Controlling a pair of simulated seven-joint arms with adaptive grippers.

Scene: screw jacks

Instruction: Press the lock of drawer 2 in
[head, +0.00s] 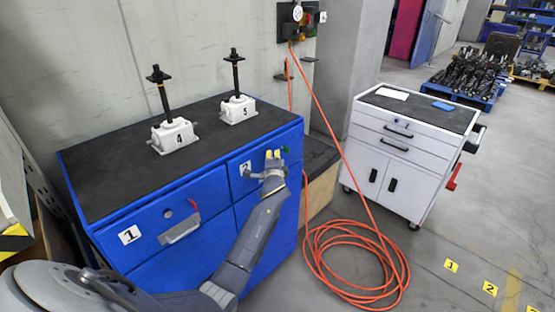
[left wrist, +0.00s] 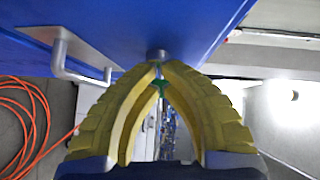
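Drawer 2 (head: 235,187) is the right front drawer of the blue cabinet, marked with a white "2" plate (head: 245,169). My left gripper (head: 273,154) is in front of it, near its upper right part. In the left wrist view, the yellow fingers (left wrist: 161,66) come together at their tips, just before a round grey lock (left wrist: 158,54) on the blue front. I cannot tell whether they touch it. A green tag (head: 285,149) hangs by the lock; green also shows between the fingers (left wrist: 160,86). The lock is hidden in the head view. My right gripper is not in view.
The drawer's grey handle (left wrist: 72,62) is left of the fingers in the wrist view. Drawer 1 (head: 150,230) has a lock (head: 167,213) and red tag. Two screw jacks (head: 174,134) (head: 238,108) stand on top. An orange hose (head: 350,265) and white cart (head: 400,155) are right.

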